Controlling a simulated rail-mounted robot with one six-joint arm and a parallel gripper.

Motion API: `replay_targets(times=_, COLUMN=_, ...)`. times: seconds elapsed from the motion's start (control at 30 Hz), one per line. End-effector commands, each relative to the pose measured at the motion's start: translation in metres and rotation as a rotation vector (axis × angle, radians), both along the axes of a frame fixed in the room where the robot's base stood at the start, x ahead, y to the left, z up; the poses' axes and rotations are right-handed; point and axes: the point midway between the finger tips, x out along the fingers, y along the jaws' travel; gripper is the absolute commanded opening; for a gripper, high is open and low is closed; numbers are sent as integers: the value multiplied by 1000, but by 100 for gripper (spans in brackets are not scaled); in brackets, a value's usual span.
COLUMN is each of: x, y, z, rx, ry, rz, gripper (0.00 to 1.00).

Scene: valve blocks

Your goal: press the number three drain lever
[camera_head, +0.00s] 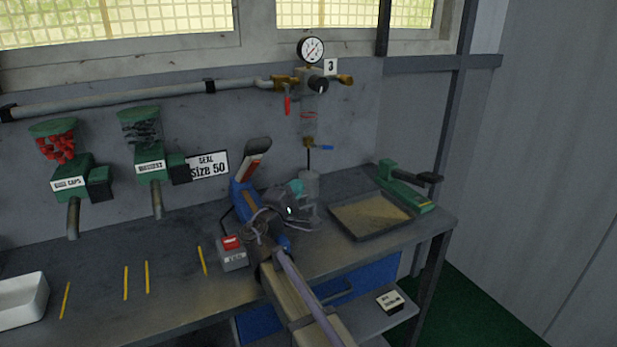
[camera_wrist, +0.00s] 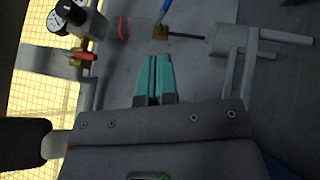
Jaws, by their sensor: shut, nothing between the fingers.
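The number three valve block hangs on the back wall, with a "3" tag (camera_head: 330,67), a round gauge (camera_head: 312,49) and a clear bowl (camera_head: 308,120) below. A blue drain lever (camera_head: 325,147) sticks out to the right of a brass fitting (camera_head: 309,142) under the bowl. The lever (camera_wrist: 167,13) also shows at the top of the wrist view, beside the brass fitting (camera_wrist: 160,31). My gripper (camera_head: 296,187) is below and slightly left of the lever, apart from it. Its teal fingers (camera_wrist: 156,78) are shut and empty.
A red handle (camera_head: 287,105) hangs left of the bowl. A tray (camera_head: 372,216) and a green press (camera_head: 408,186) are to the right. A grey box with a red top (camera_head: 232,252) sits left of my arm.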

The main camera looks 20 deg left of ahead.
Motion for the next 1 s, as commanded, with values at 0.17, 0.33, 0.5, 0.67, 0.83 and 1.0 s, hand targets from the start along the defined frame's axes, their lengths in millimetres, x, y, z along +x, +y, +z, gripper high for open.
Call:
replay_targets(times=0.17, x=-29, y=2, z=0, rx=0, ry=0, rz=1, gripper=0)
replay_targets(times=0.33, x=-36, y=2, z=0, rx=0, ry=0, rz=-1, gripper=0)
replay_targets(times=0.5, x=-36, y=3, z=0, rx=0, ry=0, rz=-1, gripper=0)
replay_targets(times=0.67, x=-36, y=3, z=0, rx=0, ry=0, rz=-1, gripper=0)
replay_targets(times=0.83, x=-28, y=-17, z=-1, rx=26, ry=29, rz=-33, gripper=0)
replay_targets(times=1.0, x=3, y=-120, z=-16, rx=174, ry=186, rz=-209, gripper=0)
